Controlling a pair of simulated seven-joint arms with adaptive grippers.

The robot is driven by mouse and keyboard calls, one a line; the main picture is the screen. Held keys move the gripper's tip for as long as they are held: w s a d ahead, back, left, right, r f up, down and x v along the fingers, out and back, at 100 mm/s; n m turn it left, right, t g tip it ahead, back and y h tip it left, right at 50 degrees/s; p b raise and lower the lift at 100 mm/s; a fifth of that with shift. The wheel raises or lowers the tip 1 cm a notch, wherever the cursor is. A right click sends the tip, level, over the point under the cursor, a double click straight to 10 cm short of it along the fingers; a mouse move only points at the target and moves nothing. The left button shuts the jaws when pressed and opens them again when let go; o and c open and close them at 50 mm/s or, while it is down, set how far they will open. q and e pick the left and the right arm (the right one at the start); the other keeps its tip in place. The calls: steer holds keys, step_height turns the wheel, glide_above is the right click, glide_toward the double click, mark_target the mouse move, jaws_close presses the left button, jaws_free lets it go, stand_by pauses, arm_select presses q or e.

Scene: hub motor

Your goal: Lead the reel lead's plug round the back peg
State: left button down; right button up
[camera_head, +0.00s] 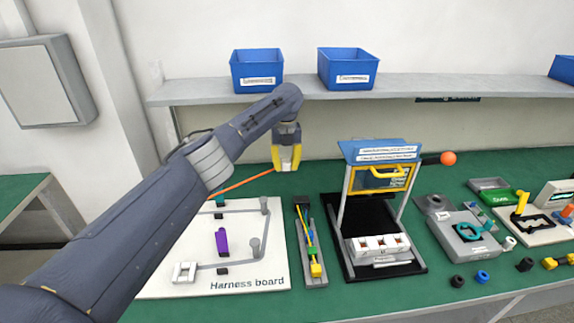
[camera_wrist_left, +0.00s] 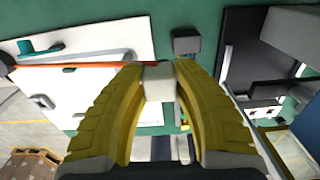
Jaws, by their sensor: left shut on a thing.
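My left gripper (camera_head: 287,166) is shut on a white plug, which shows between the yellow fingers in the left wrist view (camera_wrist_left: 158,82). It holds the plug in the air behind the harness board's back right corner. An orange lead (camera_head: 243,183) runs from the gripper down to the left and passes behind my arm; its reel end is hidden. The white harness board (camera_head: 270,268) bears a grey back peg (camera_head: 264,205) and a grey front peg (camera_head: 256,247). The lead passes above and behind the back peg. My right gripper is not in view.
The board also bears a teal clip (camera_head: 219,202), a purple piece (camera_head: 221,243) and a white holder (camera_head: 185,272). A narrow tray (camera_head: 312,279) with coloured leads lies right of it. A black-based test fixture (camera_head: 347,268) stands further right. Blue bins stand on the back shelf (camera_head: 300,89).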

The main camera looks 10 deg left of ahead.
arm_select(q)
steer(key=shift+f, duration=5.4)
steer(key=shift+s+d, duration=0.1)
steer(key=shift+s+d+f, duration=0.1)
steer(key=shift+s, duration=0.05)
steer(key=shift+s+d+f, duration=0.1)
steer(key=shift+s+d, duration=0.1)
steer(key=shift+s, duration=0.2)
steer(key=shift+s+a+r, duration=0.1)
steer(key=shift+s+r, duration=0.1)
steer(key=shift+s, duration=0.4)
steer(key=shift+s+d, duration=0.2)
steer(key=shift+s, duration=0.55)
steer(key=shift+s+d, duration=0.25)
steer(key=shift+s, duration=0.5)
steer(key=shift+s+d, duration=0.2)
steer(key=shift+s, duration=0.55)
